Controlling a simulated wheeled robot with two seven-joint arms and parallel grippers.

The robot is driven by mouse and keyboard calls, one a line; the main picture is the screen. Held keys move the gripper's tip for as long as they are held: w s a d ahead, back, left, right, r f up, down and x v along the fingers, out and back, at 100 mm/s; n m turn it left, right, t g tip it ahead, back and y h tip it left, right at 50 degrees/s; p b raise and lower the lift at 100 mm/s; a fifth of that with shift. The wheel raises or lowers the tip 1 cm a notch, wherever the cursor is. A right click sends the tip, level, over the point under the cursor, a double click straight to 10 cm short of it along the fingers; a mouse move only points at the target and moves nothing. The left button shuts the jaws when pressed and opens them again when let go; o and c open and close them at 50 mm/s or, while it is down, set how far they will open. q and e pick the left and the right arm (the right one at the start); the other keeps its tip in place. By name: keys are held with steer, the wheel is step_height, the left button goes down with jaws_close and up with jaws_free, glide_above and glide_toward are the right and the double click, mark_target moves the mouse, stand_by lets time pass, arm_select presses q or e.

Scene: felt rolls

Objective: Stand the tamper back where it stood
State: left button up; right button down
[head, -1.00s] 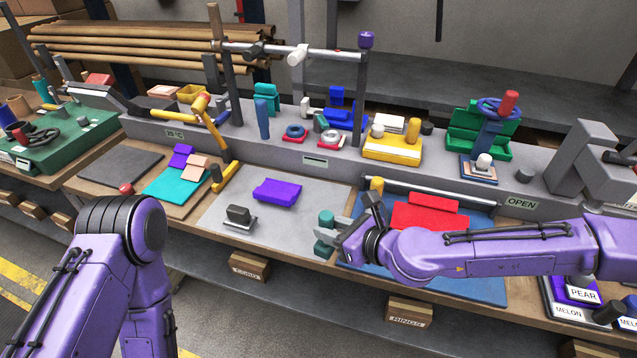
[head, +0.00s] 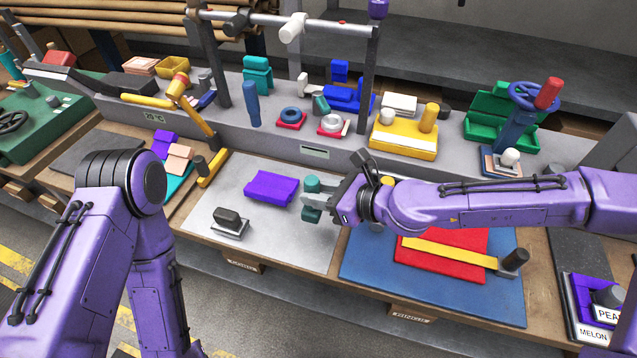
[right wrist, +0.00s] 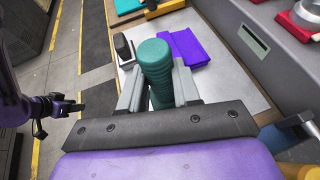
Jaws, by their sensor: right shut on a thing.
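The teal tamper (head: 311,199), a ribbed cylinder with a wider round end, is in my right gripper (head: 333,201). In the right wrist view, the tamper (right wrist: 157,62) sits between the two grey fingers of the gripper (right wrist: 158,92), which is shut on it. In the head view it is over the right part of the grey mat (head: 285,235), right of a purple block (head: 271,188). I cannot tell whether its base touches the mat. My left gripper lies outside the head view; a small dark end of my left arm (right wrist: 55,106) shows in the right wrist view.
A block with a black handle (head: 229,223) stands at the mat's front left. Right of it, a blue mat (head: 365,265) bears a red piece (head: 445,270) and a yellow-handled tool (head: 450,252). A raised grey ledge (head: 270,140) holds several items behind. The grey mat's front middle is free.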

mark_target(320, 215)
steer(key=shift+s+r, duration=0.2)
steer(key=shift+s, duration=0.2)
arm_select(q)
steer(key=f+b, duration=0.6)
steer(key=shift+s, duration=0.2)
arm_select(e)
steer(key=f, duration=0.6)
steer(key=shift+w+f, duration=0.1)
steer(key=shift+w, duration=0.1)
arm_select(q)
steer(key=shift+f+b, duration=0.45)
steer(key=shift+b, duration=0.05)
arm_select(e)
steer(key=shift+f, duration=0.55)
steer(key=c, duration=0.7)
jaws_free()
arm_select(q)
step_height(320, 215, up, 2)
steer(key=shift+r+p, duration=0.25)
steer(key=shift+p, duration=1)
arm_select(e)
steer(key=v, duration=1)
steer(key=shift+s+d+r, duration=0.15)
steer(key=shift+s+d, duration=0.05)
